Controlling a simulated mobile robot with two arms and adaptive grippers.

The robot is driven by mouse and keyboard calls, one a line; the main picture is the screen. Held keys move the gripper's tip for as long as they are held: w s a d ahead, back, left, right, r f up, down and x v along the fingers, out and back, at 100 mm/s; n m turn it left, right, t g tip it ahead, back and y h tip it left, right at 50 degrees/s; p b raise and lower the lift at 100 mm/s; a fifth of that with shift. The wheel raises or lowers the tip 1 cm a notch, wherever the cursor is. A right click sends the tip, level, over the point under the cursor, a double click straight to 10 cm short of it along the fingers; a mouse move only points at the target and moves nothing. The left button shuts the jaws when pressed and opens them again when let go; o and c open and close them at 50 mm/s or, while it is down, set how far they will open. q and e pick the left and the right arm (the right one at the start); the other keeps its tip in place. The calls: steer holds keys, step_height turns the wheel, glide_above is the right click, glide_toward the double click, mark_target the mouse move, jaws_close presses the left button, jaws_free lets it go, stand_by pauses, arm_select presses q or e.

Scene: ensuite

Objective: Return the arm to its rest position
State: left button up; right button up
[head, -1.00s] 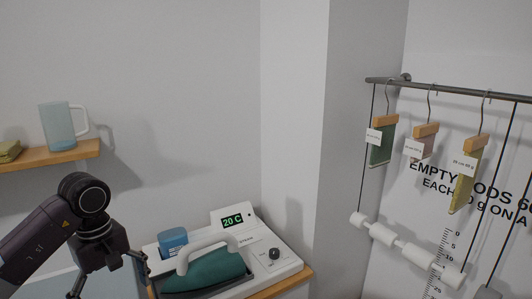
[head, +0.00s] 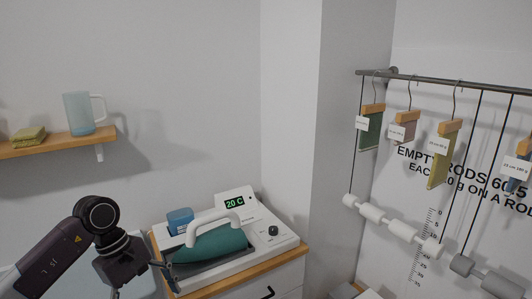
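My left arm comes in from the lower left of the head view. Its gripper (head: 143,277) points down and to the right, beside the left end of the white appliance. The fingers look spread, with nothing seen between them, though the near finger is cut off by the frame's lower edge. My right gripper is not in view.
The white appliance (head: 268,250) with a teal body (head: 208,245), white handle and "20 C" display stands on a wooden-topped cabinet (head: 302,252). A mug (head: 78,114) and folded cloth (head: 29,134) sit on a shelf (head: 50,146). Tagged hangers hang from a rail (head: 440,83) at right.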

arm_select(q)
steer(key=w+d+f+n+t+h, duration=0.2)
steer(key=w+d+f+n+h, duration=0.15)
steer(key=d+n+h, duration=0.4)
steer(key=w+d+f+n+t+h, duration=0.25)
steer(key=d+f+n+h, duration=0.2)
steer(key=d+n, duration=0.5)
steer(key=s+a+f+n+t+y, duration=0.1)
steer(key=a+f+n+t+y, duration=0.35)
steer(key=f+n, duration=0.65)
steer(key=a+f+n+t+y, duration=0.3)
steer(key=a+f+n+t, duration=0.15)
steer(key=f+n, duration=0.6)
steer(key=s+a+f+n+g+y, duration=0.35)
steer(key=s+f+n, duration=0.25)
steer(key=s+f, duration=0.5)
steer(key=s+a+f+n+g+y, duration=0.2)
steer(key=s+a+f+n+y, duration=0.3)
steer(key=s+f, duration=0.6)
steer(key=s+d+f+n+g, duration=0.1)
steer(key=s+f+n+g, duration=0.2)
steer(key=s, duration=1.1)
steer(key=s+d+f+n+g, duration=0.1)
steer(key=s+f+n+g, duration=0.2)
steer(key=s, duration=1.1)
step_height(320, 180, down, 3)
steer(key=shift+r+n+h, duration=0.15)
steer(key=shift+n+h, duration=0.15)
steer(key=shift+n, duration=0.65)
